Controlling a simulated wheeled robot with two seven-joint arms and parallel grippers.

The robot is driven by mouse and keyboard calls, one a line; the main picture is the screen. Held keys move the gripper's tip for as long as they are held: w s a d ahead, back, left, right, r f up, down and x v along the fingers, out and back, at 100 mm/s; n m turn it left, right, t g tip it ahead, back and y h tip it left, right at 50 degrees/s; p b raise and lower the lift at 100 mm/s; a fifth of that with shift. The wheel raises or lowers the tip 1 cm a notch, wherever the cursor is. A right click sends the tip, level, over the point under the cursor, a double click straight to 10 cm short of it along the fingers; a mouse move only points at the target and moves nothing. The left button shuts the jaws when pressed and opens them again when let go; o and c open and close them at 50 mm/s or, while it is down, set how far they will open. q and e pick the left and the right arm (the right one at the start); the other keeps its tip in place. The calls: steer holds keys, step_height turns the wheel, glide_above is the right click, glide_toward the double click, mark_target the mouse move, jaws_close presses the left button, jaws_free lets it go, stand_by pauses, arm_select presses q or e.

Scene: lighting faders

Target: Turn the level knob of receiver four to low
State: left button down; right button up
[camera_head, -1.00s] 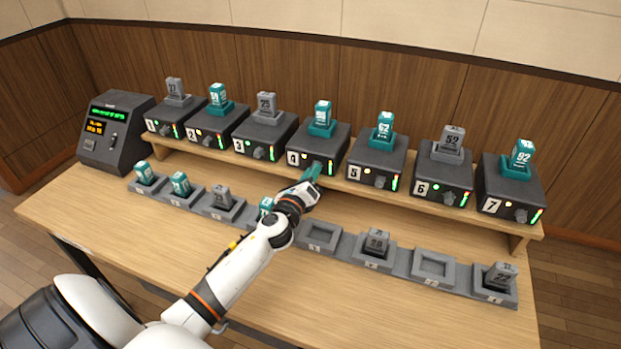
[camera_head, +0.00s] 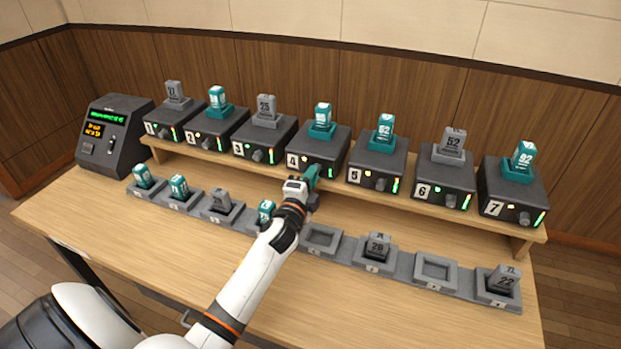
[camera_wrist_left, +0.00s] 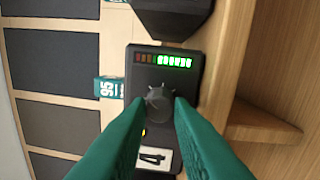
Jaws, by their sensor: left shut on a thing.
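Receiver four (camera_head: 322,143) is a dark box on the raised shelf, with a teal numbered block (camera_head: 322,118) standing on top. Its front shows a "4" label, small lights and a level knob. In the left wrist view the dark round level knob (camera_wrist_left: 158,104) sits between my left gripper's teal fingertips (camera_wrist_left: 160,110), which are shut on it. The lit level bar (camera_wrist_left: 165,61) beside it is mostly green. In the head view my left gripper (camera_head: 312,177) is at the receiver's front and hides the knob. My right gripper is out of view.
Receiver three (camera_head: 265,138) and receiver five (camera_head: 377,160) stand on either side along the shelf (camera_head: 410,198). A row of grey trays (camera_head: 320,240), some holding blocks, lies in front below my arm. A display console (camera_head: 113,135) stands at the left.

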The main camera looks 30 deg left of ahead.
arm_select(q)
steer(key=shift+d+r+n+g+p, duration=0.15)
steer(key=shift+n+p, duration=1.2)
steer(key=shift+n, duration=4.4)
steer(key=shift+a+f+n+g+p, duration=0.2)
steer(key=shift+n+p, duration=1.1)
steer(key=shift+n, duration=4.5)
steer(key=shift+d+r+n+g+p, duration=0.25)
steer(key=shift+n+p, duration=1.1)
steer(key=shift+n, duration=4.4)
steer(key=c, duration=1.3)
jaws_free()
steer(key=shift+a, duration=0.1)
